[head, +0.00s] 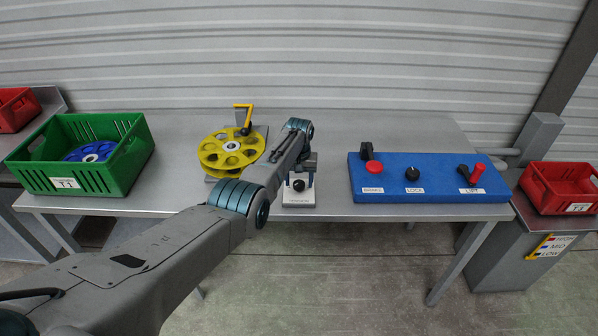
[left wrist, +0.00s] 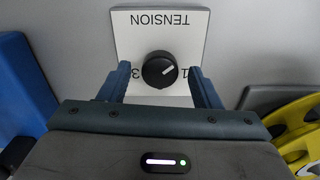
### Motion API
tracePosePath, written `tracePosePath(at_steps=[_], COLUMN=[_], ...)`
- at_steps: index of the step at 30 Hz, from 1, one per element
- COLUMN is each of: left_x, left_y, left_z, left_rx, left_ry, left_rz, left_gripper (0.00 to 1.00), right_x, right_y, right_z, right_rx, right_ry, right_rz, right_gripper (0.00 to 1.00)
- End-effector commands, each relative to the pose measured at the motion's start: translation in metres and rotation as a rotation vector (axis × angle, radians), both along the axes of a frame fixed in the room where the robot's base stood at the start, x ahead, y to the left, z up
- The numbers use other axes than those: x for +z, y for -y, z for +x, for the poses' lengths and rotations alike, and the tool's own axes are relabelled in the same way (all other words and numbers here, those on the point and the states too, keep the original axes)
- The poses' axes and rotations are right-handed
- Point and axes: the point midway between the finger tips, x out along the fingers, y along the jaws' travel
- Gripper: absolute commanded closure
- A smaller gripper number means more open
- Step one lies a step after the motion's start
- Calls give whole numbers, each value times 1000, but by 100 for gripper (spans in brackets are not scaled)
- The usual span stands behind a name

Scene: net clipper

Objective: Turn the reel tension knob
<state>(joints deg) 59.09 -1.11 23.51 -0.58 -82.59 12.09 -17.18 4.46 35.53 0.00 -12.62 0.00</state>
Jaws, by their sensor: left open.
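The reel tension knob (head: 299,185) is a small black round knob on a white plate (head: 298,204) at the table's front edge, in the middle of the head view. The digits 1 and 3 show beside the knob, partly hidden by the fingers. My left gripper (head: 300,172) is open at the knob. In the left wrist view its fingers (left wrist: 162,78) stand on either side of the knob, with gaps. My right gripper is not in view.
A yellow reel (head: 215,155) with a crank stands left of my left arm. A green crate (head: 95,188) holds a blue reel. A blue control panel (head: 430,170) with a red-knobbed lever, a black knob and a LIFT lever lies to the right. Red bins stand at both sides.

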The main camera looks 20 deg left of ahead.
Motion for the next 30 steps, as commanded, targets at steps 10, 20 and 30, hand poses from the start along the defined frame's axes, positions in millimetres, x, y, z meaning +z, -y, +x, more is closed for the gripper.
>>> tracePosePath(at_steps=[10, 20, 30], left_x=[55, 101, 105], left_y=[0, 0, 0], left_z=[1, 1, 0], left_rx=[0, 0, 0], left_ry=[5, 3, 2], left_rz=[0, 1, 0], left_gripper=[42, 42, 42], right_x=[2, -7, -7], right_y=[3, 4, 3], right_z=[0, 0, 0], right_rx=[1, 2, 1], right_ry=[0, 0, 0], right_rz=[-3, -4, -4], right_gripper=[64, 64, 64])
